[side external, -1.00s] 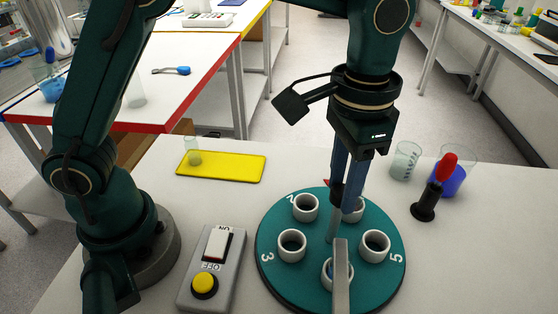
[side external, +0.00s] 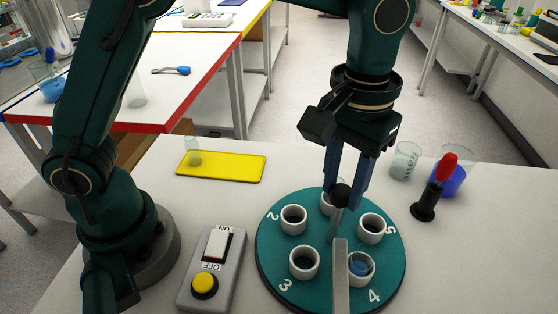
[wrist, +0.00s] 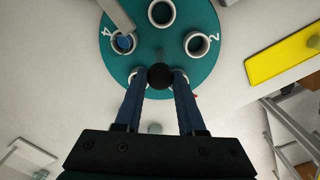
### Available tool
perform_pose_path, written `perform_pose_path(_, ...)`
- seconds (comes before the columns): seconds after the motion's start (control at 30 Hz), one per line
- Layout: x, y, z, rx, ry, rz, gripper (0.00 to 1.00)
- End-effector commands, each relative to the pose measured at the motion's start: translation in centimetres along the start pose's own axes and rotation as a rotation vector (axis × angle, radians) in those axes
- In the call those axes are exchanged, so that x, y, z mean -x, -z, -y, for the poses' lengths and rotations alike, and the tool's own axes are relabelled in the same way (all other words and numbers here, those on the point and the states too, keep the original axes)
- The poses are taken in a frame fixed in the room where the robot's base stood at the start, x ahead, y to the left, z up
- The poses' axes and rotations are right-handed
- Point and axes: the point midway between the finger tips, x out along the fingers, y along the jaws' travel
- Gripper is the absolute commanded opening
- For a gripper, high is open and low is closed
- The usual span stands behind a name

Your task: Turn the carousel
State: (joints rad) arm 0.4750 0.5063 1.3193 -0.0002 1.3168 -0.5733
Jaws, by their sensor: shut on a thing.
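The teal carousel (side external: 325,262) carries several white ring holders and painted numbers. Number 3 is at its front left, 4 at front right, 5 at right and 2 at left. A cup of blue liquid (side external: 361,267) sits in the holder by 4; it also shows in the wrist view (wrist: 124,42). A black ball knob (side external: 340,195) tops the carousel's central post. My gripper (side external: 343,197) has its two blue fingers on either side of the knob, shut on it; the wrist view shows the knob (wrist: 160,77) between them. The fingers partly hide the rear holder.
A grey bar (side external: 341,275) reaches over the carousel's front edge. A switch box (side external: 212,268) with a yellow button stands left, a yellow mat (side external: 221,167) behind. A black stand with a red-topped tool (side external: 431,200) and beakers (side external: 404,161) are at right.

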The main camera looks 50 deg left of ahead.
Motion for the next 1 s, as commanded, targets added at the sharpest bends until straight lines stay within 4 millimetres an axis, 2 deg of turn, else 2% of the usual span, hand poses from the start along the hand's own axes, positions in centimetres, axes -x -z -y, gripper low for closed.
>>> perform_pose_path(1.0, 0.18, 0.06, 0.04, 0.509, -0.003, -0.004, 0.00)
